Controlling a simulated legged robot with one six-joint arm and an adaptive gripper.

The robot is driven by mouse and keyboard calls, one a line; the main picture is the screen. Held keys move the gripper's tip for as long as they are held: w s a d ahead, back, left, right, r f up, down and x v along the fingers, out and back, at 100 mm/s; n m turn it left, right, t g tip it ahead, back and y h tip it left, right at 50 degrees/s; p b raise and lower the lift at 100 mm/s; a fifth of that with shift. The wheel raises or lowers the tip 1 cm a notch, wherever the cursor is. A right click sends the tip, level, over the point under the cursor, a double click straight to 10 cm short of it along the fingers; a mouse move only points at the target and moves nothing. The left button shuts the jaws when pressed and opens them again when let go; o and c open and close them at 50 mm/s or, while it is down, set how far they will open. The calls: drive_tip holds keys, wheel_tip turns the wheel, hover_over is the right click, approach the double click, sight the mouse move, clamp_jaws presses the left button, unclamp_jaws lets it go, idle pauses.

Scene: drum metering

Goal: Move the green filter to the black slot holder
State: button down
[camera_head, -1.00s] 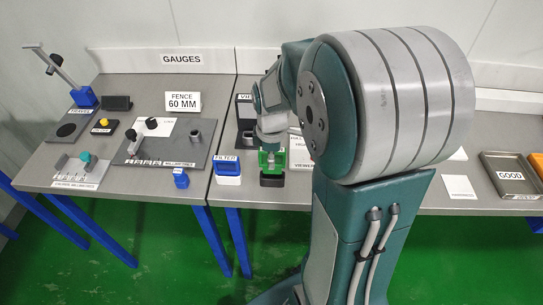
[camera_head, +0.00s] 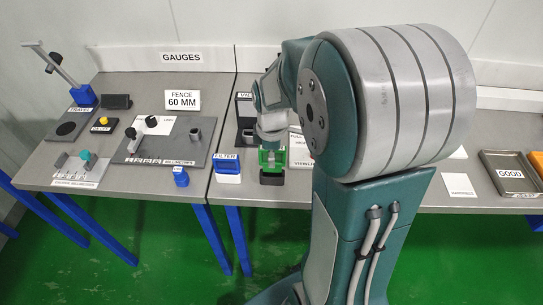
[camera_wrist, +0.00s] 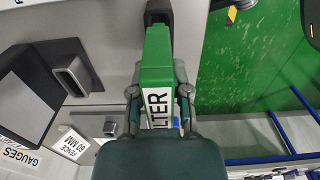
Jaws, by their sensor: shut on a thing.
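The green filter (camera_head: 281,158) is a green block with a white label, upright between the fingers of my gripper (camera_head: 269,153). In the wrist view the filter (camera_wrist: 155,60) fills the space between the two fingertips (camera_wrist: 157,92), which are shut on its sides. The black slot holder (camera_head: 271,179) is directly below the filter. In the wrist view the holder (camera_wrist: 157,10) shows at the filter's far end. The filter's lower end meets or overlaps the holder; I cannot tell how deep it sits, as the slot is hidden.
A blue-topped white block labelled FILTER (camera_head: 227,166) stands close to the left of the holder. A dark stand with a grey square socket (camera_wrist: 72,77) is nearby. The table's front edge is close to the holder. A GOOD tray (camera_head: 509,174) lies far right.

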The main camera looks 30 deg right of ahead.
sight(272, 171)
drive_tip(key=shift+f, duration=2)
drive_tip(key=c, duration=0.5)
unclamp_jaws()
drive_tip(key=shift+r, duration=0.15)
wheel_tip(272, 171, up, 12)
drive_tip(key=shift+f, duration=0.2)
idle(0.3)
